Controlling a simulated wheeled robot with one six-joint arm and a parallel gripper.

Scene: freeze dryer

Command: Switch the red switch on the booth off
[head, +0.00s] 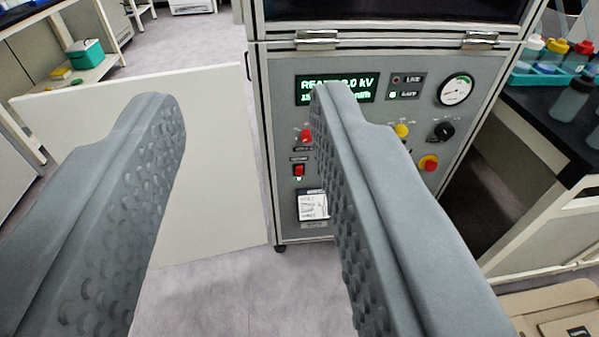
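The booth (282,110) is a grey cabinet with a control panel, right of centre. The red switch (299,171) is a small red rocker in a dark frame at the panel's lower left. Its on or off position is too small to tell. My gripper (247,105) is open and empty, its two grey fingers wide apart. The switch shows between the fingers, close to the right finger's inner side in the picture, and the gripper does not appear to touch it. The right finger hides the middle of the panel.
A red knob (306,136) sits above the switch, and a red-yellow button (428,163), yellow knob (402,131), black knob (441,131) and gauge (455,90) lie right. A white panel (215,160) stands left. A dark bench (535,125) with bottles stands right.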

